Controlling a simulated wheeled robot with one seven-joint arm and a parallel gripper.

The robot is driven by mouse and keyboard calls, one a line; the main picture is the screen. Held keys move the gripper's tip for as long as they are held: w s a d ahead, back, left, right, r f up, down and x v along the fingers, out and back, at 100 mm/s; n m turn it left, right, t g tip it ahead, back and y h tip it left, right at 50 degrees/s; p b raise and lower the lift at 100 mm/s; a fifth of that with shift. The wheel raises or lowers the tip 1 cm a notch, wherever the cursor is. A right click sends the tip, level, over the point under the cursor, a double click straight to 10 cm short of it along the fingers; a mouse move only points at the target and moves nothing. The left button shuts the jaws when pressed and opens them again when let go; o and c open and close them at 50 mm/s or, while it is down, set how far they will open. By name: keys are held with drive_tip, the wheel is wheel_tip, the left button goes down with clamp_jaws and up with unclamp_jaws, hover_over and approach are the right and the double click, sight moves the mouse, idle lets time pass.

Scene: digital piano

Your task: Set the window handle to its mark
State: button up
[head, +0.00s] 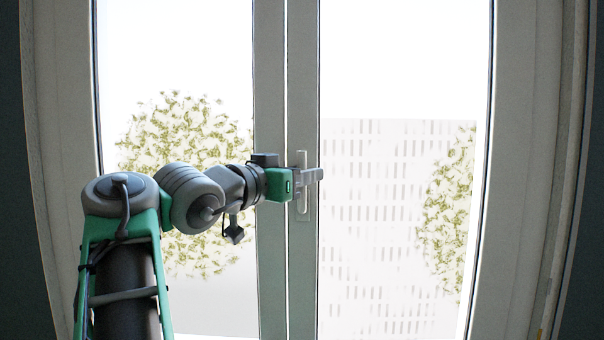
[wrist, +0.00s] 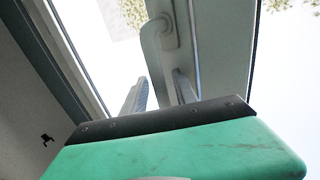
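The window handle (head: 303,211) is a grey lever on a plate on the right sash's inner stile. In the head view its upper part shows above my gripper and its lower end below. In the wrist view the handle (wrist: 151,45) bends at its top and runs down towards the gap between my fingers. My gripper (head: 314,175) is at the handle's middle, reaching across from the left. In the wrist view my gripper (wrist: 160,92) has its two fingers apart, with the lever between or just beyond them; contact is unclear. I cannot make out the mark.
The left window sash (head: 271,285) stands close beside the right sash (head: 303,290), with a narrow dark seam between them. The window frame (head: 535,170) bounds the right side. Trees and a pale building show through the glass.

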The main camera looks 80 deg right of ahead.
clamp_jaws()
idle(1.2)
